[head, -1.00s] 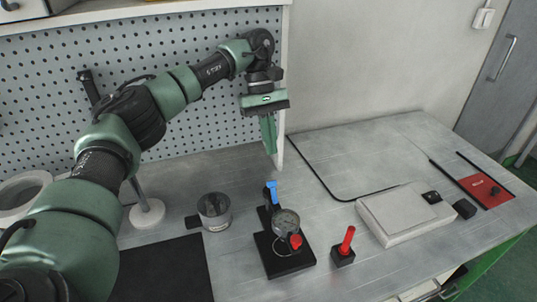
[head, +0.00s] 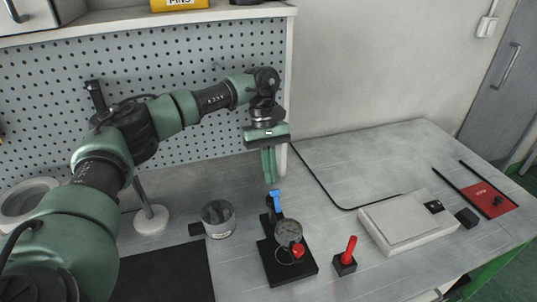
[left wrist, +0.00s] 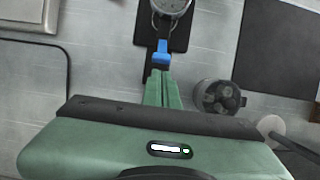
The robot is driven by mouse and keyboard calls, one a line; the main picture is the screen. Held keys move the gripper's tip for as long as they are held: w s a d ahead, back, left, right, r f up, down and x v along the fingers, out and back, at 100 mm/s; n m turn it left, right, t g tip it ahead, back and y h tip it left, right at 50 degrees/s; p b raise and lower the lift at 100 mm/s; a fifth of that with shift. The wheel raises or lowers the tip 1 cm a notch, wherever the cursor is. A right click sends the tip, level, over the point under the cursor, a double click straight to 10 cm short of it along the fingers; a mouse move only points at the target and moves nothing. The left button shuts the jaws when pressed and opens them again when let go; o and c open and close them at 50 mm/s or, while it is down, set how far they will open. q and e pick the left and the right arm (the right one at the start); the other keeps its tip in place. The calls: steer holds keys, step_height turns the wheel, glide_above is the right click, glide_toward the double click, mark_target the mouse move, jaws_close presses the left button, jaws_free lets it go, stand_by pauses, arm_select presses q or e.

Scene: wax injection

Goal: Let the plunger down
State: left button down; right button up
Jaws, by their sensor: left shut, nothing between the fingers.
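A round dial gauge (head: 288,233) stands on a black base (head: 278,272) near the table's middle. A blue lever (head: 277,205) sticks up at its back; it also shows in the left wrist view (left wrist: 161,52). A red part (head: 298,251) sits below the dial. Whether the plunger is up or down is too small to tell. My left gripper (head: 271,181) is shut and empty, pointing down just behind and above the blue lever. In the left wrist view its fingertips (left wrist: 160,74) appear close to the lever; contact cannot be told. My right gripper is out of view.
A round grey container (head: 218,218) stands left of the gauge, and a red-handled tool on a black block (head: 345,262) stands right. A pale box (head: 408,222) lies farther right. A perforated panel (head: 190,60) rises behind my left arm.

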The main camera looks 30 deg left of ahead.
mark_target(276, 201)
arm_select(q)
steer(key=shift+x, duration=1.3)
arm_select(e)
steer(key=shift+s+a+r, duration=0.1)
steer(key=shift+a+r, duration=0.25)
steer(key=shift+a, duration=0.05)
arm_select(q)
steer(key=shift+w, duration=0.1)
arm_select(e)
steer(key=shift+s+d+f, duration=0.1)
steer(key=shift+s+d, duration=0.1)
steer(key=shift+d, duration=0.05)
